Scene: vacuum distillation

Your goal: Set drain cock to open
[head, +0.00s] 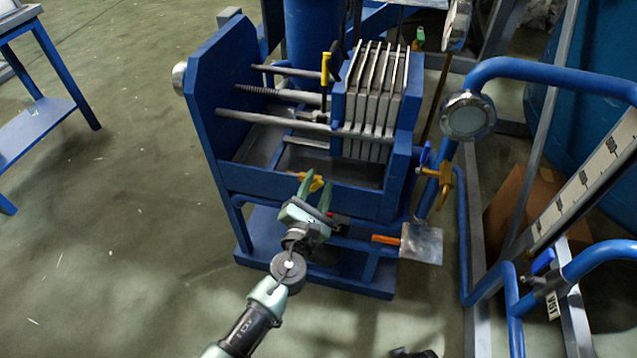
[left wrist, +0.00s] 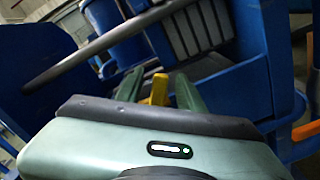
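A small cock with a yellow handle (head: 316,184) sits at the front rim of the blue filter-press frame (head: 222,110). I take it for the drain cock, but no label shows. My left gripper (head: 315,190) reaches up to it from below, with its green fingers apart on either side of the handle. In the left wrist view the yellow handle (left wrist: 158,88) stands between the two fingertips (left wrist: 160,90), with a narrow gap seeming to show on each side. Its body is hidden behind the gripper. My right gripper is not seen.
An orange handle (head: 385,239) and a metal plate (head: 422,243) stick out low right of my gripper. A brass valve (head: 444,180), a round gauge (head: 468,116) and blue piping (head: 550,70) stand at the right. The floor at left is clear up to a blue table (head: 40,118).

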